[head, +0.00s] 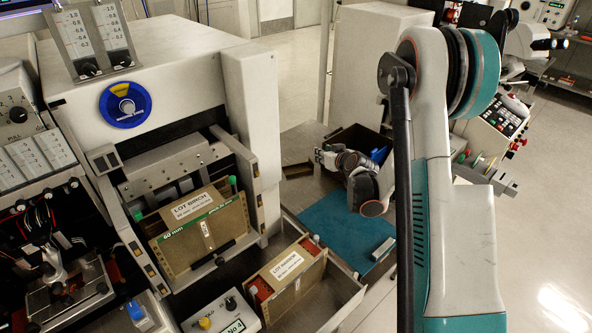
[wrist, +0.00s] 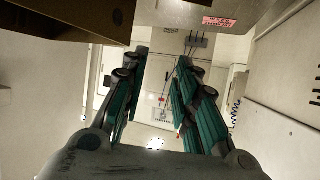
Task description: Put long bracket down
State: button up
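A short grey bar (head: 383,249) lies on the blue mat (head: 335,226) near its right edge. It may be the long bracket, but I cannot be sure. The wrist view shows no bracket.
A dark bin (head: 350,137) with a blue item (head: 378,155) stands behind my gripper. At left is a large white machine (head: 170,70) holding a box labelled LOT BIRCH (head: 205,235). Another labelled box (head: 290,280) sits in a metal tray (head: 345,297) in front.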

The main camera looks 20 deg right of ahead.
send_near(312, 162)
jog(key=w, duration=0.1)
jog(key=w+f+b, duration=0.1)
jog(key=w+f, duration=0.1)
jog(key=shift+w+d+t+b, duration=0.1)
jog(key=shift+d+t+b, duration=0.2)
jog(key=shift+t+b, duration=0.1)
jog(key=x, duration=0.1)
jog(key=b+x, duration=0.1)
jog(key=x, duration=0.1)
jog(key=b+x, duration=0.1)
jog(key=shift+w+a+f, duration=0.15)
jog(key=shift+a+f, duration=0.05)
jog(key=shift+a, duration=0.1)
jog(key=shift+w+f+b, duration=0.15)
jog(key=shift+w+b, duration=0.2)
jog(key=shift+w, duration=0.2)
grip_shut()
